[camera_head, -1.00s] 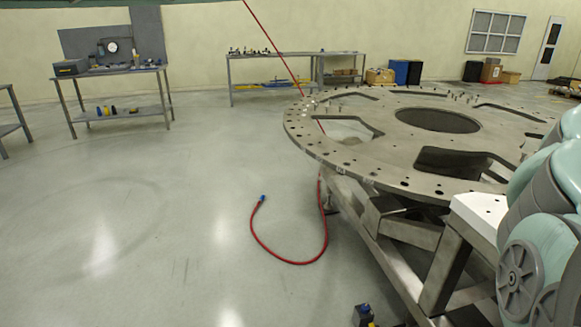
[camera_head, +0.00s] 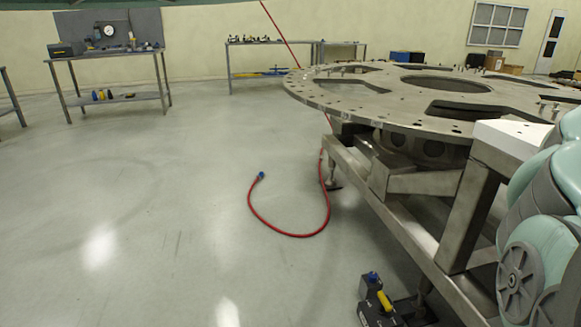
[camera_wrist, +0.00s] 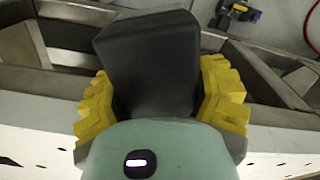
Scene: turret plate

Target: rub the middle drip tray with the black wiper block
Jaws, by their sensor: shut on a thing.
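My gripper (camera_wrist: 160,108) shows in the wrist view, its yellow ridged fingers closed on both sides of the black wiper block (camera_wrist: 148,62). The block sticks out beyond the fingers, over a metal frame. My gripper is not visible in the head view; only part of my arm shows at the right edge. I cannot make out any drip tray in either view.
The large round turret plate (camera_head: 340,98) rests on a metal frame (camera_head: 420,240) at the right. A red hose (camera_head: 290,235) loops on the floor. A dark tool with a yellow part (camera_head: 376,300) sits by the frame. The floor at left is open. Benches (camera_head: 108,60) stand behind.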

